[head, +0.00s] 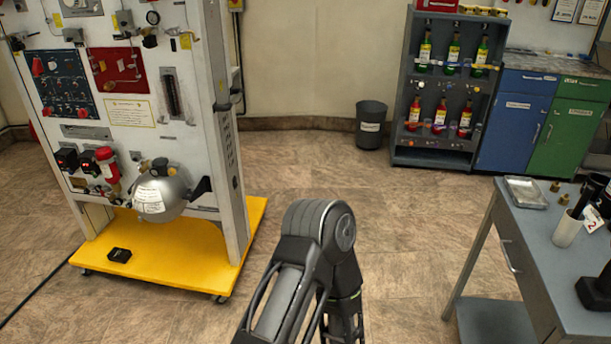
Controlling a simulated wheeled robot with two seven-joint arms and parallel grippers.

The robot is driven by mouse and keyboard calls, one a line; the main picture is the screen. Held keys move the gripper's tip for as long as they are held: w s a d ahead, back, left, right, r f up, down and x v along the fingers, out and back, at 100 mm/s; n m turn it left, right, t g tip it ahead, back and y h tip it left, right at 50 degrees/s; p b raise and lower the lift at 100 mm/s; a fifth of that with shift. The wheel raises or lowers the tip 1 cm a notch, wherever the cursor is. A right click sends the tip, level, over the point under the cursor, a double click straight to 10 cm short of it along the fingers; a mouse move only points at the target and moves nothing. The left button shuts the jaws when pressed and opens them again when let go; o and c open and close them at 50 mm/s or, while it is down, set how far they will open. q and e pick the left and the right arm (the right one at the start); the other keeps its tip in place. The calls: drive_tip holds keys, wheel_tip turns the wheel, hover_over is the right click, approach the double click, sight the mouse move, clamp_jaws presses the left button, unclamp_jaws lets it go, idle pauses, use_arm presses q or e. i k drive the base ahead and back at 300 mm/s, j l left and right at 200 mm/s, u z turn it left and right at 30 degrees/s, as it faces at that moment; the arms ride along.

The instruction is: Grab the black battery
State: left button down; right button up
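A small black box (120,255), which may be the black battery, lies on the front left part of the yellow base (190,262) of the trainer panel. Its label is too small to read. Another dark block (596,288) stands on the grey table at the right edge, partly cut off by the frame. One of my arms rises from the bottom middle and shows only its links and a joint. Neither gripper shows in this view.
The white trainer panel (130,140) with a silver round tank (160,192) stands at left. A grey table (560,240) is at right. A black bin (371,125), bottle rack (398,150) and blue cabinet (512,125) stand behind. The middle floor is open.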

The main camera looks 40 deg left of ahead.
sight(120, 255)
drive_tip(key=u, duration=2.7)
drive_tip(key=i+z, duration=0.1)
drive_tip(key=z, duration=0.25)
drive_tip(key=i+j+z, duration=0.1)
drive_tip(key=z, duration=0.3)
drive_tip(key=i+j+z, duration=0.1)
drive_tip(key=z, duration=0.25)
drive_tip(key=i+j+z, duration=0.1)
drive_tip(key=j, duration=0.25)
drive_tip(key=i+j+z, duration=0.1)
drive_tip(key=i+j, duration=0.15)
drive_tip(key=i+j+z, duration=0.1)
drive_tip(key=j, duration=0.35)
drive_tip(key=i+j+z, duration=0.1)
drive_tip(key=j, duration=0.3)
drive_tip(key=i+j+z, duration=0.1)
drive_tip(key=j, duration=0.25)
drive_tip(key=i+j+z, duration=0.1)
drive_tip(key=j, duration=0.3)
drive_tip(key=i, duration=0.05)
